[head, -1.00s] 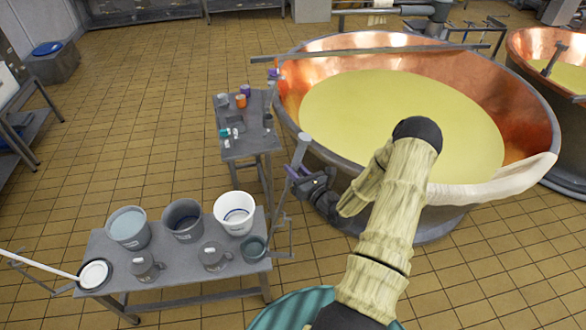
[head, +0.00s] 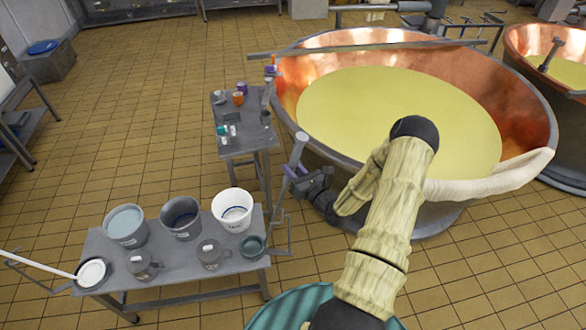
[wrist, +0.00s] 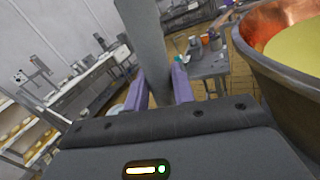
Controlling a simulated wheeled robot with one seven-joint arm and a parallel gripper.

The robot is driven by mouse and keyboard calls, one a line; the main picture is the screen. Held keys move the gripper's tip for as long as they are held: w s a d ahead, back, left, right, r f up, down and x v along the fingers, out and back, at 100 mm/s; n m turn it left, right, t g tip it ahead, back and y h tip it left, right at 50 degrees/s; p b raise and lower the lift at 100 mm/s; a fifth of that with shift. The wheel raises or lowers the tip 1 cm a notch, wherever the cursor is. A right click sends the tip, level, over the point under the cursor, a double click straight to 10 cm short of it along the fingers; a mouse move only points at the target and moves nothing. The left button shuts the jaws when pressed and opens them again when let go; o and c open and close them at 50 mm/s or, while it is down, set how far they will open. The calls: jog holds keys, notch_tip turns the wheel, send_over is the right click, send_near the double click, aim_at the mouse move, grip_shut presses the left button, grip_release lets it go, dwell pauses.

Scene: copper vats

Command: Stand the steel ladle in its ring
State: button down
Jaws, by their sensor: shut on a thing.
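The steel ladle has a grey handle that rises through my gripper (head: 294,179), and its upper end (head: 299,148) stands above the jaws, leaning right. In the wrist view my purple-tipped fingers (wrist: 160,88) are shut on the handle (wrist: 150,45). The handle runs down and left to a dark round bowl (head: 252,247) at the right end of the grey table. A thin wire bracket (head: 289,232) stands out from that table end. The ring is hard to make out at the bowl, and I cannot tell whether the bowl sits in it or above it.
The table (head: 190,270) holds several buckets, among them a white one (head: 232,211), and two grey jugs. A white ladle (head: 91,272) is at its left end. The large copper vat (head: 530,125) is close on the right. A small side table (head: 245,142) stands behind.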

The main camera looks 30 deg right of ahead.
dwell(0.4)
jog(key=c, duration=1.1)
grip_release()
jog(key=shift+s, duration=0.1)
